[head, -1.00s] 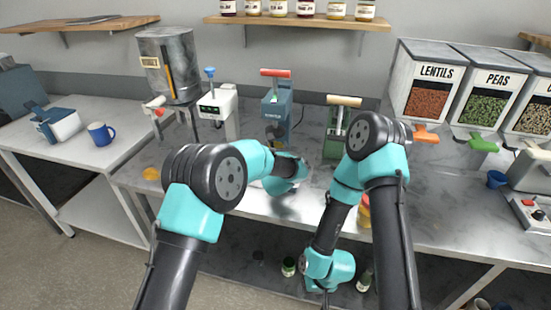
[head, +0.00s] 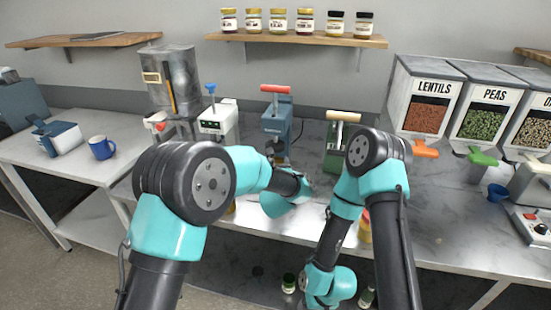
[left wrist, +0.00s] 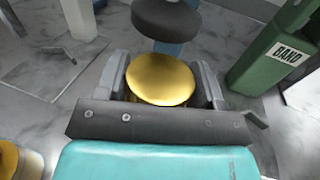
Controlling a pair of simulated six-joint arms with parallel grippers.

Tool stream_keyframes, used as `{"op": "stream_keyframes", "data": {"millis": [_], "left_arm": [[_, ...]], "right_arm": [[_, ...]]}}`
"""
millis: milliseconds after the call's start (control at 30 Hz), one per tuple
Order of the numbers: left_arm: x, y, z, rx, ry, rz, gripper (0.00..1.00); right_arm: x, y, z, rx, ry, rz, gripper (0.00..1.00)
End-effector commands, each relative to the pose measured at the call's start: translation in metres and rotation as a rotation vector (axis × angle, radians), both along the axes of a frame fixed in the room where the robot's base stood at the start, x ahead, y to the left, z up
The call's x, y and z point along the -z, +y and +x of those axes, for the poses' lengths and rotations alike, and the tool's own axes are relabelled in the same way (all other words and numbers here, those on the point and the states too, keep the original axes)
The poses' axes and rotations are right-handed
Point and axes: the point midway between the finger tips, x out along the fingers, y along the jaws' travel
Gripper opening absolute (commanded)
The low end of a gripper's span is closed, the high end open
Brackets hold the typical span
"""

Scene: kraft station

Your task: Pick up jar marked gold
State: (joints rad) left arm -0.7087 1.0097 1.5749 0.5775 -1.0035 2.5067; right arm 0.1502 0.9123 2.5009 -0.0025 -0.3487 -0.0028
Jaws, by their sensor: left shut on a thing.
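A jar with a round gold lid (left wrist: 160,82) stands out in the left wrist view. My left gripper (left wrist: 161,92) is shut on it, with one finger on each side of the lid. The lid faces the camera and hides the jar's body, so I cannot tell whether the jar is lifted. In the head view my left wrist (head: 287,200) is in front of the blue press, and its fingers and the held jar are hidden. My right arm is bent downward at the counter's front, and its gripper does not show.
A blue press (head: 277,118) with a dark disc (left wrist: 166,18) stands just beyond the held jar. A green BAND machine (left wrist: 275,55) is to its right. Another yellow-lidded jar (left wrist: 9,160) is at lower left. Several jars line the wall shelf (head: 300,40).

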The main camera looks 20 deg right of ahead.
Motion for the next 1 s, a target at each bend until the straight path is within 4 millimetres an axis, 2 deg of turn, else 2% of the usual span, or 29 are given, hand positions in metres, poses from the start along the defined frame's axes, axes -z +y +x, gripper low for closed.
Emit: {"op": "stream_keyframes", "data": {"millis": [33, 200, 400, 600, 1000], "left_arm": [[-0.003, 0.003, -0.013, 0.002, 0.000, 0.001, 0.20], [-0.006, 0.014, -0.050, 0.002, 0.000, 0.001, 0.20], [-0.009, 0.023, -0.081, 0.001, -0.002, 0.000, 0.20], [-0.010, 0.027, -0.093, 0.000, -0.002, -0.001, 0.20], [-0.010, 0.027, -0.094, -0.001, -0.002, -0.001, 0.20]], "right_arm": [[0.000, 0.000, 0.000, 0.000, 0.000, 0.000, 0.59], [0.000, 0.000, 0.000, 0.000, 0.000, 0.000, 0.59], [0.000, 0.000, 0.000, 0.000, 0.000, 0.000, 0.59], [0.000, 0.000, 0.000, 0.000, 0.000, 0.000, 0.59], [0.000, 0.000, 0.000, 0.000, 0.000, 0.000, 0.59]]}}
